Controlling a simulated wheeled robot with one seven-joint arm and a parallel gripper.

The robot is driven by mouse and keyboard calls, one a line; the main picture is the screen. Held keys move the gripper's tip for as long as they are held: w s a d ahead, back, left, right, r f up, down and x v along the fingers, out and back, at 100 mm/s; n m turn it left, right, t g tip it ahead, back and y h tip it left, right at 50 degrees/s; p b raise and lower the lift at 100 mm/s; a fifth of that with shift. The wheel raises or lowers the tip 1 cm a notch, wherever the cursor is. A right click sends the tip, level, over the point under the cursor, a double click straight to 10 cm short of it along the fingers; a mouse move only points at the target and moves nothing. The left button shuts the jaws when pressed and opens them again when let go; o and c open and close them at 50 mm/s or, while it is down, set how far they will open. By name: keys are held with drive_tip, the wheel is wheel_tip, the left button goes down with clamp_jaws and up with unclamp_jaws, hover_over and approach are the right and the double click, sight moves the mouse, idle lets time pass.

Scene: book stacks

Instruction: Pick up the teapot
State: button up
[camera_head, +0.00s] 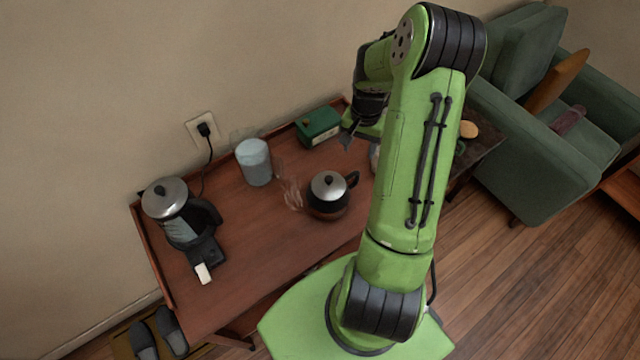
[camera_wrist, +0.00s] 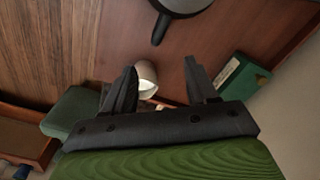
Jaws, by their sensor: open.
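The teapot (camera_head: 328,206) has a silver lid with a black knob, a dark body and a black handle toward the upper right. It stands upright on the brown wooden table (camera_head: 262,228). In the wrist view, part of the teapot (camera_wrist: 184,4) shows at the top edge, with its black handle pointing down. My gripper (camera_wrist: 160,66) is open, with nothing between its fingers. In the head view, my gripper (camera_head: 350,135) is above the table, to the upper right of the teapot and apart from it. My arm hides part of the gripper.
A green box (camera_head: 318,127) stands at the back of the table; a clear jar (camera_head: 253,162) and a coffee maker (camera_head: 185,220) stand to the left. A pale cup (camera_wrist: 146,76) is below the fingers, mostly hidden by my arm in the head view. A green armchair (camera_head: 545,165) is right.

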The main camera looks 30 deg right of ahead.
sight(355, 181)
wheel_tip(355, 181, down, 15)
drive_tip(key=shift+s+f+b, duration=0.1)
drive_tip(key=shift+s+b, duration=0.05)
drive_tip(key=shift+b, duration=0.9)
clamp_jaws()
drive_tip(key=shift+r, duration=0.2)
idle(0.4)
